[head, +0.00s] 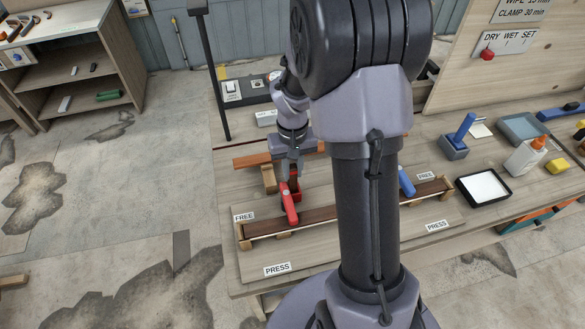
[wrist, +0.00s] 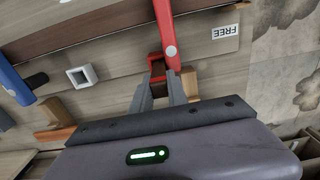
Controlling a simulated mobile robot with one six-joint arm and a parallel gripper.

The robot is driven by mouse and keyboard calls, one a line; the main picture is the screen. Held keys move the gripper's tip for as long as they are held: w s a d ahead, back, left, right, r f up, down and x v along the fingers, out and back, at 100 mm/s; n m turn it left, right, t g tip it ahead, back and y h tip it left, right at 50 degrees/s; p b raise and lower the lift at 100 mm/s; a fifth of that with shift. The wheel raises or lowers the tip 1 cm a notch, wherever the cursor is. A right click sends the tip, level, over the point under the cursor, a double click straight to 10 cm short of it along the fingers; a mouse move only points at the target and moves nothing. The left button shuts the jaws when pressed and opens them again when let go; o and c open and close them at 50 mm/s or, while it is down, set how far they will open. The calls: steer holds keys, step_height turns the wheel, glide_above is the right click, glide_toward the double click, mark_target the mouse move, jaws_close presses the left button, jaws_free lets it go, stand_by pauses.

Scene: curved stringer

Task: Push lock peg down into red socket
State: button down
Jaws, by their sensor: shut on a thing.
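A red lever clamp (head: 289,203) sits at the left part of the long dark wooden strip. In the wrist view the red clamp (wrist: 167,28) lies ahead of my fingers, with a red bracket, apparently the socket (wrist: 155,63), at its near end. My gripper (wrist: 160,82) is down at this socket and shut on a small dark piece, seemingly the lock peg (wrist: 159,90). The fingers hide most of the piece, so I cannot tell how deep it sits. In the head view my gripper (head: 293,172) is just behind the red clamp.
A blue lever (head: 406,181) stands near the strip's right part, partly behind my arm. A wooden block (wrist: 203,83) lies close beside my fingers.

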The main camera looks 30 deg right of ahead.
steer(key=shift+f+b, duration=0.9)
steer(key=shift+f, duration=0.35)
steer(key=shift+r, duration=0.25)
steer(key=shift+r+p, duration=1.6)
steer(key=shift+r, duration=0.2)
steer(key=shift+f, duration=0.1)
steer(key=shift+f+b, duration=1.55)
steer(key=shift+f, duration=0.35)
steer(key=c, duration=1.2)
jaws_free()
step_height(320, 180, up, 18)
steer(key=p, duration=0.6)
steer(key=shift+f, duration=0.25)
